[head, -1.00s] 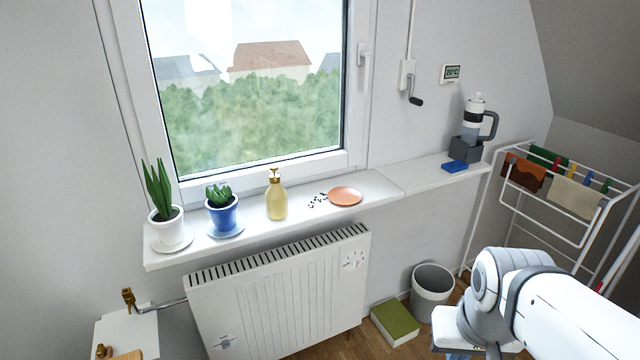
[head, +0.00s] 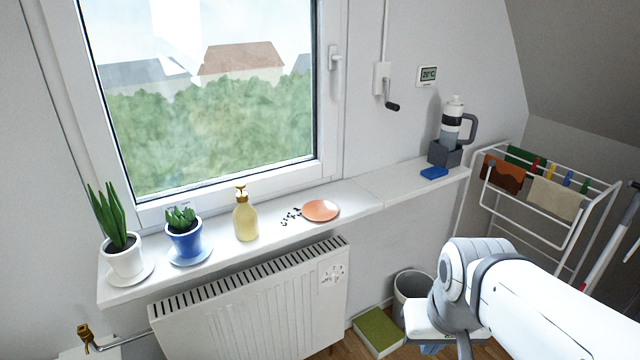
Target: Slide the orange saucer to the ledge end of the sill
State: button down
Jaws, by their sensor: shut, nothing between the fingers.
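Dark crumbs or pebbles (head: 291,215) are scattered close to the saucer's left side. My arm shows at the lower right, well away from the saucer. My gripper is not in view.
A yellow pump bottle (head: 245,218), a blue plant pot (head: 185,240) and a white plant pot (head: 123,255) stand to the left. A blue sponge-like block (head: 434,173) and a bottle in a grey holder (head: 445,153) stand on the ledge. The sill right of the saucer is clear.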

aim_at(316, 211)
jog(key=i, duration=1.35)
jog(key=u, duration=0.05)
